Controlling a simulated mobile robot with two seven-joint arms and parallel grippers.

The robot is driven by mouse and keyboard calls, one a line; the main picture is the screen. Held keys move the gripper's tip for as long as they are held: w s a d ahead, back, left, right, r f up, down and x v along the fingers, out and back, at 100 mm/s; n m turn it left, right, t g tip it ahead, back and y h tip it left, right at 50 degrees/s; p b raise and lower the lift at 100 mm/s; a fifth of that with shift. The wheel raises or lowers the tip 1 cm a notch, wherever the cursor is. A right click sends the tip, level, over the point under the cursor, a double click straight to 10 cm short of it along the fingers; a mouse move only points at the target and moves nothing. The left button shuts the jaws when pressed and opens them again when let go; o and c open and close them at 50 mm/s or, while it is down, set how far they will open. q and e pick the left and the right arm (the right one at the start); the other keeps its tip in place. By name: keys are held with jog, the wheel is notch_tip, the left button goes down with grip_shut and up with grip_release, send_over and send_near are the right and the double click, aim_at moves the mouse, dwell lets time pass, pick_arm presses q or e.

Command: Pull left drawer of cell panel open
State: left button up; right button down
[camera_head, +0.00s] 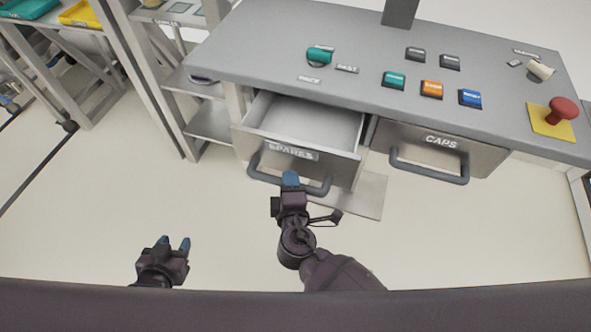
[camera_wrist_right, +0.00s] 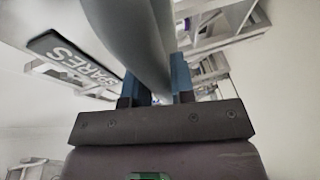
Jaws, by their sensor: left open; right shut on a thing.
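The left drawer (camera_head: 300,123) of the cell panel (camera_head: 290,50), labelled SPARES, is pulled out, and its inside shows empty. Its dark bar handle (camera_head: 262,174) runs across the front. My right gripper (camera_head: 290,180) is shut on this handle near its middle. In the right wrist view the handle (camera_wrist_right: 135,40) passes between the blue fingertips (camera_wrist_right: 158,85), with the SPARES label (camera_wrist_right: 78,65) to the left. My left gripper (camera_head: 174,243) is open and empty, low at the left, well apart from the drawer.
The right drawer (camera_head: 440,145), labelled CAPS, is shut. The panel top carries several coloured buttons (camera_head: 432,89), a green knob (camera_head: 319,55) and a red mushroom button (camera_head: 562,110). Shelving (camera_head: 208,119) stands left of the panel. The floor in front is clear.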

pick_arm(q)
jog(key=shift+s+a+f+b, duration=0.1)
jog(key=shift+s+f+b, duration=0.25)
jog(key=shift+f, duration=0.25)
pick_arm(e)
jog(key=s, duration=0.1)
jog(key=s+a, duration=0.1)
jog(key=s, duration=0.3)
jog(key=shift+s+a, duration=0.25)
jog(key=shift+a, duration=0.15)
pick_arm(q)
jog(key=shift+w, duration=0.1)
pick_arm(e)
jog(key=c, duration=1)
grip_release()
jog(key=shift+o, duration=0.2)
pick_arm(q)
jog(key=shift+s, duration=0.3)
